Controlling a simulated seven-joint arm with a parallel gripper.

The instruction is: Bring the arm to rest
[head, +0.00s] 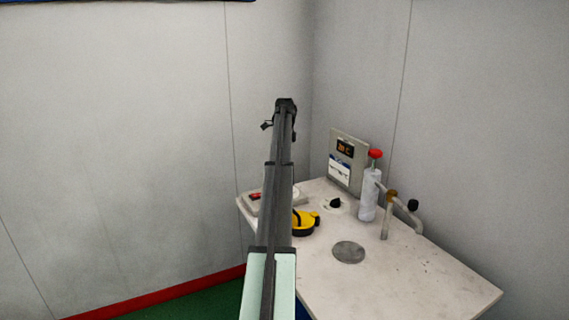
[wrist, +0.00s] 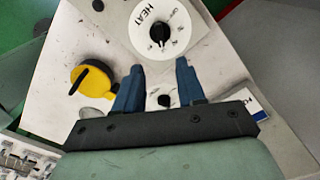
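My gripper (wrist: 160,66) shows in the wrist view with its two blue fingers spread apart. The gap between them holds nothing; the white bench (wrist: 88,35) shows through it. The fingers point towards a round white dial marked HEAT (wrist: 178,30) with a black knob, which lies beyond the fingertips. I cannot tell whether the fingertips touch its plate. In the head view my arm stretches up from the bottom across the left edge of the bench (head: 420,280). The fingers cannot be made out there.
A yellow round thing with a black handle (head: 303,224) stands beside the arm, also in the wrist view (wrist: 94,84). A red-topped white cylinder (head: 368,200), a bent pipe (head: 386,222) and a display panel (head: 358,166) stand farther right. Walls close the back. The bench's front right is clear.

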